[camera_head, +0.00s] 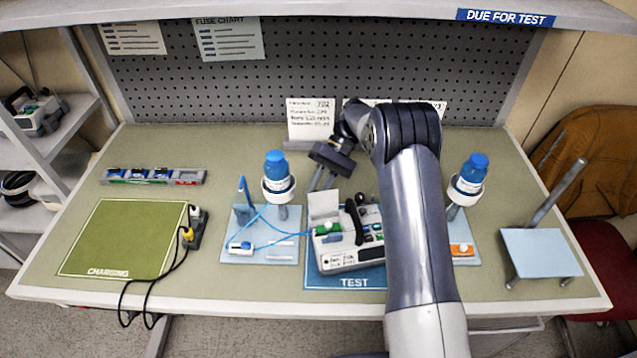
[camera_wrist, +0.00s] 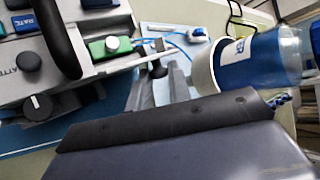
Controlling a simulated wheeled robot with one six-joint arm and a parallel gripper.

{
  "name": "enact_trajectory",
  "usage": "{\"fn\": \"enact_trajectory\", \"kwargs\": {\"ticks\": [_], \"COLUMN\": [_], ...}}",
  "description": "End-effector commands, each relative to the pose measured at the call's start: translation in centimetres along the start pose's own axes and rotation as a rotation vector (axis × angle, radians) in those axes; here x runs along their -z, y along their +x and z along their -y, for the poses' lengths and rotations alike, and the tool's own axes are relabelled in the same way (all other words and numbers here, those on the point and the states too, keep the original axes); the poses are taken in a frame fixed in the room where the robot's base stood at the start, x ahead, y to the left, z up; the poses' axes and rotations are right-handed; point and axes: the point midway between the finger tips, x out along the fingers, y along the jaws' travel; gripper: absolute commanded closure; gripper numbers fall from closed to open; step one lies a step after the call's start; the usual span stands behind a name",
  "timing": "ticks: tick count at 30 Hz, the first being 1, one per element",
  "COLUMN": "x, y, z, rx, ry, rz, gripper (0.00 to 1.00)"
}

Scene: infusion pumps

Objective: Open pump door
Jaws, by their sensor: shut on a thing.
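The pump (camera_head: 350,245) is a light grey box with a black carrying handle, standing on the blue TEST mat (camera_head: 322,281). Its pale door panel (camera_head: 323,204) stands raised at the pump's back left, above a green part with a white knob. My gripper (camera_head: 321,184) is just behind and above this panel. In the wrist view my gripper (camera_wrist: 157,88) has its two grey fingers close around a small black knob (camera_wrist: 157,69), which seems to belong to the door. The exact contact is partly hidden. The pump (camera_wrist: 50,60) fills the upper left there.
A blue-capped bottle (camera_head: 277,175) on a stand is left of the pump, close to my gripper in the wrist view (camera_wrist: 255,60). Blue tubing (camera_head: 262,218) runs to the pump. Another bottle (camera_head: 469,178) stands right of my arm. The green CHARGING mat (camera_head: 120,240) is empty.

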Motion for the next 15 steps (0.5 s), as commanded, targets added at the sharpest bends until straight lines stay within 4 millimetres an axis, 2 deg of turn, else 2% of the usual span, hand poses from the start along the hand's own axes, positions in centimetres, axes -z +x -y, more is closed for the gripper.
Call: {"fn": "enact_trajectory", "kwargs": {"ticks": [15], "x": [0.52], "y": [0.09], "z": [-0.17], "rx": [0.016], "ry": [0.042], "rz": [0.055], "gripper": [1.0]}}
